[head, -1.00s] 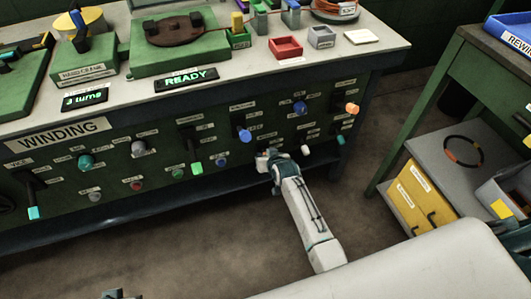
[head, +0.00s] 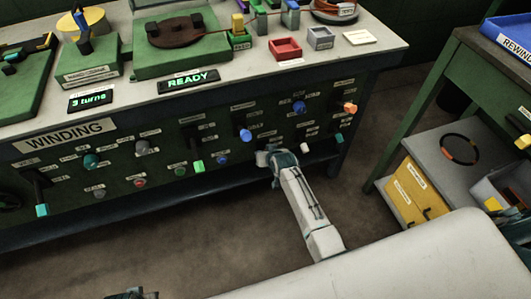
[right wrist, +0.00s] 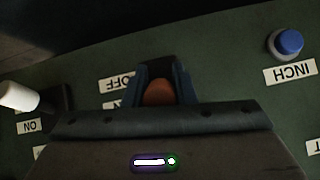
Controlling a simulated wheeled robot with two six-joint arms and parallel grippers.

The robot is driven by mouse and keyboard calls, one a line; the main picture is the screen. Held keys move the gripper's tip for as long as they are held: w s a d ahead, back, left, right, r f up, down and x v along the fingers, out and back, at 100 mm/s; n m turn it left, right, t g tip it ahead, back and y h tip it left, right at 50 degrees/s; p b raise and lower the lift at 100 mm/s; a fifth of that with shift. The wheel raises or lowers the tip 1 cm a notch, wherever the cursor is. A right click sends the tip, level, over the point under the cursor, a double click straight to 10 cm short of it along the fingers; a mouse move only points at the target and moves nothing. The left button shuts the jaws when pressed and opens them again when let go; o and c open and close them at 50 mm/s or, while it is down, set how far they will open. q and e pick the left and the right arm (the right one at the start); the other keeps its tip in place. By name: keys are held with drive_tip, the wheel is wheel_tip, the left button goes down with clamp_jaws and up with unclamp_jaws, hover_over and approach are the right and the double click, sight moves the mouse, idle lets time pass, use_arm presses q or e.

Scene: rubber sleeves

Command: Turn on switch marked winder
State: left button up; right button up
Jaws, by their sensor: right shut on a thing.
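The dark green WINDING panel (head: 115,160) carries several levers, knobs and buttons on the bench front. My right gripper (head: 270,156) is at its lower right part. In the right wrist view, my right gripper (right wrist: 160,90) is shut on an orange-brown switch tip (right wrist: 158,94), with an upside-down OFF label (right wrist: 117,83) beside it. The held switch is mostly hidden by my gripper in the head view. I cannot read a label saying winder. A dark part at the bottom edge of the head view may be my left gripper (head: 133,294); its fingers are not clear.
A white-tipped lever (head: 306,147) and a blue-tipped lever (head: 245,135) are close to my right gripper. The white tip (right wrist: 18,96) and a blue INCH button (right wrist: 290,42) flank it in the wrist view. A green shelf cart (head: 400,145) stands to the right.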

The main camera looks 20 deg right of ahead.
drive_tip(key=o, duration=1)
drive_tip(key=shift+r, duration=0.1)
drive_tip(key=shift+s+d+r, duration=0.1)
drive_tip(key=shift+s+r, duration=0.25)
drive_tip(key=shift+s, duration=0.15)
use_arm(q)
drive_tip(key=f+p, duration=0.1)
drive_tip(key=f, duration=0.1)
drive_tip(key=s+f, duration=0.1)
drive_tip(key=f, duration=0.2)
drive_tip(key=shift+s+a+f+p, duration=0.15)
drive_tip(key=shift+a+p, duration=0.05)
drive_tip(key=shift+p, duration=0.15)
use_arm(e)
drive_tip(key=v, duration=0.9)
drive_tip(key=shift+s+r, duration=0.15)
drive_tip(key=shift+s, duration=0.05)
